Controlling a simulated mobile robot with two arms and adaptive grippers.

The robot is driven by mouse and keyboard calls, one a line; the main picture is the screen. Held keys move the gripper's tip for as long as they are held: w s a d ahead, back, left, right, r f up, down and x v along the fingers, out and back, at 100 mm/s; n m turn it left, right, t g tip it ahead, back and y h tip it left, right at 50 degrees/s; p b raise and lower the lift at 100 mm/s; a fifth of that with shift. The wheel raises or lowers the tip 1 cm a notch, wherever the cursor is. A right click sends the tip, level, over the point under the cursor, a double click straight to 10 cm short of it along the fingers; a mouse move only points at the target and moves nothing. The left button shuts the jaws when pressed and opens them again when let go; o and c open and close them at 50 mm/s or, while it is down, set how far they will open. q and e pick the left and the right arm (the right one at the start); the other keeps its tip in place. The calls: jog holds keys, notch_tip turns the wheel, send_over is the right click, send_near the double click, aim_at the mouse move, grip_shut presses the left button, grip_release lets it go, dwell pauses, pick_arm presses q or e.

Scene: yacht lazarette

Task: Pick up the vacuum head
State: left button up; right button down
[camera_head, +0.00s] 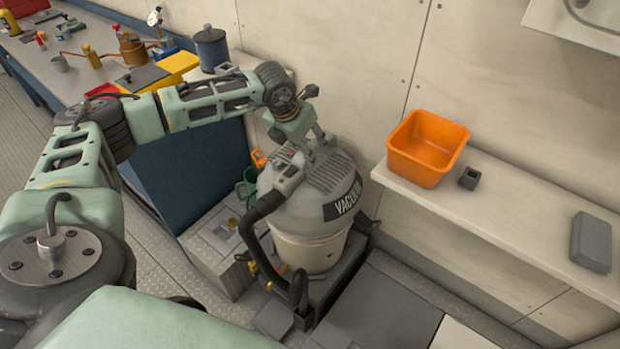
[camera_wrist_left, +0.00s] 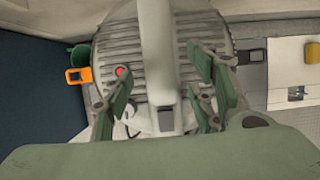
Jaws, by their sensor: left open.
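The vacuum head (camera_head: 325,190) is the grey, ribbed, domed top of a canister vacuum, with a dark label strip. It sits upright on a cream drum (camera_head: 310,250). In the left wrist view the ribbed head (camera_wrist_left: 200,28) fills the upper middle, with a light grey handle (camera_wrist_left: 158,45) running down it and a red button (camera_wrist_left: 121,71) at its left. My left gripper (camera_head: 318,140) is above the head, at its upper side. In the left wrist view my left gripper (camera_wrist_left: 165,90) is open, its fingers on either side of the handle. Whether they touch it is unclear. My right gripper is not in view.
A black hose (camera_head: 252,235) curves down the vacuum's left side. An orange bin (camera_head: 426,147), a small dark block (camera_head: 469,179) and a grey case (camera_head: 591,242) are on the shelf (camera_head: 490,215) to the right. A cluttered workbench (camera_head: 50,70) is at upper left.

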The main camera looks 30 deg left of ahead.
pick_arm(q)
jog(key=x, duration=0.2)
jog(key=shift+w+f, duration=0.2)
jog(key=shift+f, duration=0.15)
jog(key=c, duration=0.5)
grip_shut()
jog(key=shift+w+r, duration=0.15)
jog(key=shift+r, duration=0.15)
jog(key=shift+f, duration=0.1)
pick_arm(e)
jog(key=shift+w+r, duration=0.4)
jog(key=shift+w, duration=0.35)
